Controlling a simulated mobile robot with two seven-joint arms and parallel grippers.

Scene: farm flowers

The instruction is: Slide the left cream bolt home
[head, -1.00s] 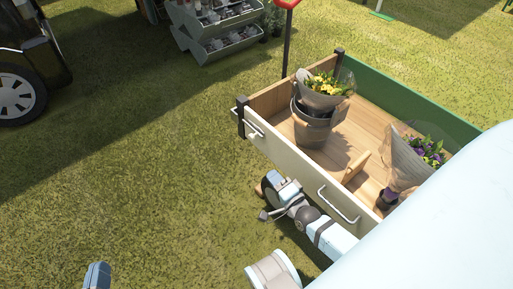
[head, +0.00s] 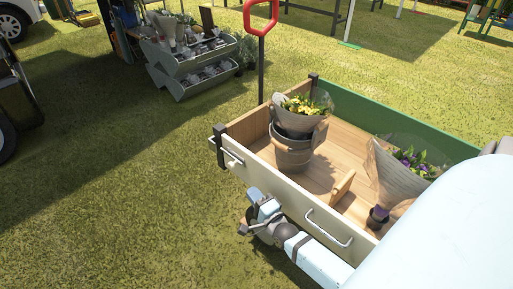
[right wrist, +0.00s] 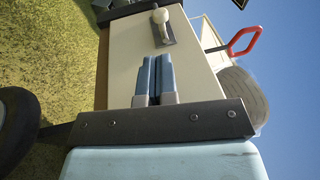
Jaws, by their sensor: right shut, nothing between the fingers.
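The cream bolt (head: 232,157) sits on the outside of the wagon's cream side panel (head: 270,185), near the dark corner post at its left end. In the right wrist view, the bolt (right wrist: 162,28) shows as a rounded knob on a grey plate. My right gripper (head: 254,193) is beside the panel, to the right of and below the bolt in the head view. Its blue-grey fingers (right wrist: 156,62) are shut and empty, with a visible gap to the knob in the picture. Whether they touch the panel cannot be told. My left gripper is out of view.
A U-shaped handle (head: 328,227) stands out from the panel to the right. The wagon holds a grey bucket (head: 292,155) with wrapped yellow flowers and another wrapped bouquet (head: 398,180). A red pull handle (head: 261,14) rises behind. Grass to the left is open.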

